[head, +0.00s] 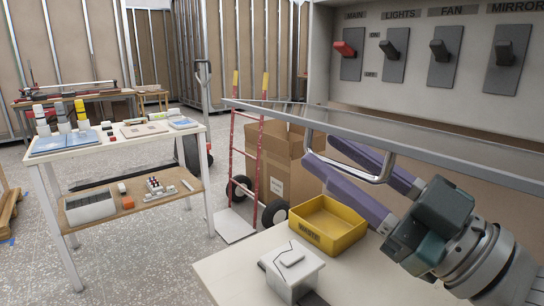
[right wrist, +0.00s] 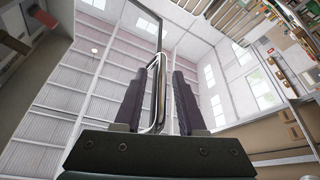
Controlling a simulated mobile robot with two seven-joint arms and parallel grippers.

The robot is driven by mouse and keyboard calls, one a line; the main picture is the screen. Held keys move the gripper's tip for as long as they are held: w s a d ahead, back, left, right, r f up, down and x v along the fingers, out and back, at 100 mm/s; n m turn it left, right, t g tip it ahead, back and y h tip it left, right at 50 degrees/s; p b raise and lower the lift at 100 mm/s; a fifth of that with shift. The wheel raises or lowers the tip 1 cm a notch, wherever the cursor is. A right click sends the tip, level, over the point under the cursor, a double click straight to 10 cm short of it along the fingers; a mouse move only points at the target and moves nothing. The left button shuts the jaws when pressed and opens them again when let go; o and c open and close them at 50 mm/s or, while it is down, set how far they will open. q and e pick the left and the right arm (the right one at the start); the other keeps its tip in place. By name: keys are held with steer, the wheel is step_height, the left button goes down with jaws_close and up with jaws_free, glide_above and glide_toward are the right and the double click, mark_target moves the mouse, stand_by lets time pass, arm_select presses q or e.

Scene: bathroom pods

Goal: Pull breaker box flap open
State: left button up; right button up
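The breaker box (head: 430,78) stands at the upper right in the head view with its front uncovered. Its flap (head: 440,148) is a clear pane in a grey frame, reaching out from the box, seen nearly edge-on. A metal loop handle (head: 384,172) hangs from the flap's near edge. My right gripper (head: 322,150) has its two purple fingers on either side of the handle. In the right wrist view the handle (right wrist: 157,75) lies between the fingers, with a gap visible, so the gripper looks open. My left gripper is not in view.
A bench top (head: 240,270) below holds a yellow bin (head: 328,225) and a small white box (head: 291,268). A cardboard box (head: 280,165) and a red hand truck (head: 262,150) stand behind. A white table (head: 115,140) with several items is at the left.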

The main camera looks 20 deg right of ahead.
steer(key=shift+d, duration=0.1)
steer(key=b+v, duration=0.2)
steer(key=v, duration=0.7)
steer(key=shift+s, duration=0.4)
steer(key=shift+d+f, duration=0.1)
steer(key=shift+f, duration=0.1)
steer(key=w+a+m+t+h, duration=0.2)
steer(key=w+a+m+h, duration=0.2)
steer(key=w+m, duration=0.3)
steer(key=m, duration=0.3)
steer(key=shift+w+r+t+h+p, duration=0.25)
steer(key=shift+t+h+p, duration=0.05)
steer(key=shift+h+p, duration=0.1)
